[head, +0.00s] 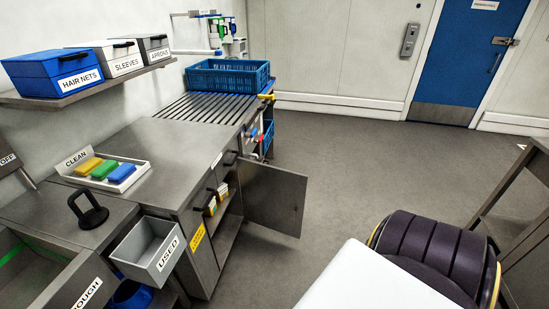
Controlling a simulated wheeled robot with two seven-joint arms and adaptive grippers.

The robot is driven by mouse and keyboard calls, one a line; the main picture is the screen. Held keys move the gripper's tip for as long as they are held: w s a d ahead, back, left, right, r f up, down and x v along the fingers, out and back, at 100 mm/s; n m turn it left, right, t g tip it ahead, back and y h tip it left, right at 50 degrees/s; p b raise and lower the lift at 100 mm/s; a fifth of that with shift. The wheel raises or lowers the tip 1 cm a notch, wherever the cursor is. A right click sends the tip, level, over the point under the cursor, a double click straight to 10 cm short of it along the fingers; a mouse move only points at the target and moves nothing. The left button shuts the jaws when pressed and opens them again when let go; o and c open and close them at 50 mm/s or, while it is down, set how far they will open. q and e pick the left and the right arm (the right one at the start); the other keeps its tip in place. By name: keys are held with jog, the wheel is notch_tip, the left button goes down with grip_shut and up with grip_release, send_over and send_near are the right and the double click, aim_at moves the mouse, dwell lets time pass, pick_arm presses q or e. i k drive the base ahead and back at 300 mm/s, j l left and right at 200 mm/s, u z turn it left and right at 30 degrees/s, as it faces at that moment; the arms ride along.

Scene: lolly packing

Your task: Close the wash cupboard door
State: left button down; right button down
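The wash cupboard (203,262) stands under the grey counter on the left in the head view. Its grey door (275,197) stands wide open, swung out to the right over the floor. The door's far side edge meets the cupboard front. Inside the opening, a shelf (228,232) and a few small items with red and yellow parts show. Black handles show along the cupboard front. Neither of my grippers is in view.
A grey USED bin (148,250) hangs at the counter's front. A tray marked CLEAN (141,178) holds coloured sponges. A blue crate (228,77) sits on rollers behind. Grey floor (370,160) is clear right of the door. A dark ribbed object (432,249) stands lower right.

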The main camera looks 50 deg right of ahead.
aim_at(270, 194)
jog(key=l+u, duration=0.15)
jog(key=l, duration=1.15)
jog(key=l+u, duration=0.1)
jog(key=l, duration=0.3)
jog(key=k+l+u, duration=0.15)
jog(key=l, duration=0.25)
jog(key=l+u, duration=0.1)
jog(key=l, duration=0.3)
jog(key=k+l+u, duration=0.1)
jog(key=l, duration=0.3)
jog(key=k+l+u, duration=0.15)
jog(key=l, duration=0.25)
jog(key=l+u, duration=0.1)
jog(key=l, duration=0.25)
jog(key=k+l+u, duration=0.1)
jog(key=l, duration=0.25)
jog(key=k+l+u, duration=0.1)
jog(key=l, duration=0.3)
jog(key=l+u, duration=0.15)
jog(key=l, duration=0.25)
jog(key=k+l+u, duration=0.1)
jog(key=l, duration=0.3)
jog(key=i+l+u, duration=0.1)
jog(key=l+u, duration=0.15)
jog(key=l, duration=1.2)
